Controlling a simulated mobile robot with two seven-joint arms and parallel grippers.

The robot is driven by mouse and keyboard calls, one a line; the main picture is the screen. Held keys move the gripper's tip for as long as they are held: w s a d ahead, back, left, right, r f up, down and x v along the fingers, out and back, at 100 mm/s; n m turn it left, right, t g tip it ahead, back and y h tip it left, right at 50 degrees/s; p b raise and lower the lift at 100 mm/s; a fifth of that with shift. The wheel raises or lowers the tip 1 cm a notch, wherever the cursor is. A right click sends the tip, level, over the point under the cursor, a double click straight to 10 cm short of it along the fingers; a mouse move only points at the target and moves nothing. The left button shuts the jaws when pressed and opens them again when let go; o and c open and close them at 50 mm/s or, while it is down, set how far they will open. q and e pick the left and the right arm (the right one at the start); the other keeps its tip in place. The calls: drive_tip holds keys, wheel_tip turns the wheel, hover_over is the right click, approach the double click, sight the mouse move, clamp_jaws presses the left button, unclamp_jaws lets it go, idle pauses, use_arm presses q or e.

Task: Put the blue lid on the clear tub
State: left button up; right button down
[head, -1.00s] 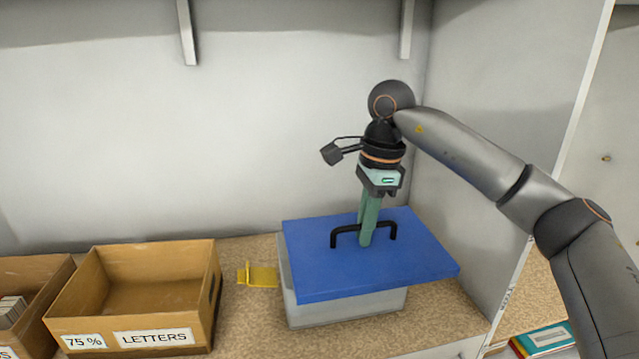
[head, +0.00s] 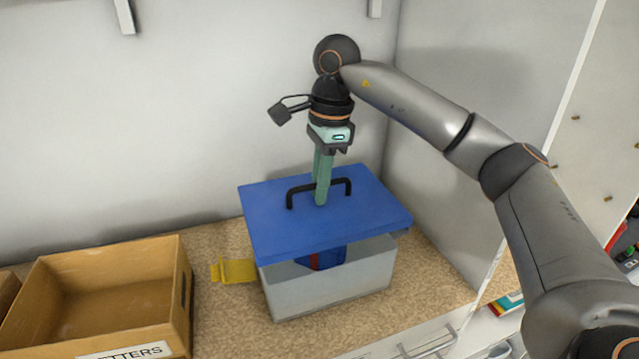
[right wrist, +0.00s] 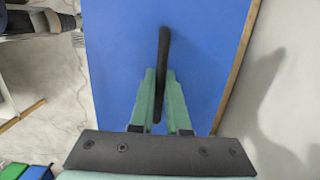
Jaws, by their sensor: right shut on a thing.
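The blue lid (head: 370,212) is a flat panel with a black arched handle (head: 335,183). My right gripper (head: 321,200) is shut on that handle; the right wrist view shows its green fingers (right wrist: 160,100) on either side of the black bar. The clear tub (head: 330,285) stands on the speckled shelf under the lid. The lid is held above the tub, with a gap at the front through which something dark blue and red (head: 328,259) shows inside. The lid's far edge hides the tub's back rim. My left gripper is not in view.
A yellow bracket-like piece (head: 233,270) lies at the tub's left. A cardboard box (head: 95,300) labelled LETTERS stands farther left. A grey side wall (head: 440,190) rises close on the right, and the back wall is behind.

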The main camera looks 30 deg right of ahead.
drive_tip(key=shift+f+b, duration=2.15)
drive_tip(key=shift+f, duration=1.4)
drive_tip(key=c, duration=0.8)
unclamp_jaws()
drive_tip(key=r, duration=0.3)
drive_tip(key=r+p, duration=0.1)
drive_tip(key=r, duration=0.3)
drive_tip(key=d+r+p, duration=0.1)
drive_tip(key=r, duration=0.3)
drive_tip(key=shift+s+d, duration=0.1)
drive_tip(key=shift+s, duration=0.05)
drive_tip(key=shift+d+r, duration=0.15)
drive_tip(key=shift+r, duration=0.6)
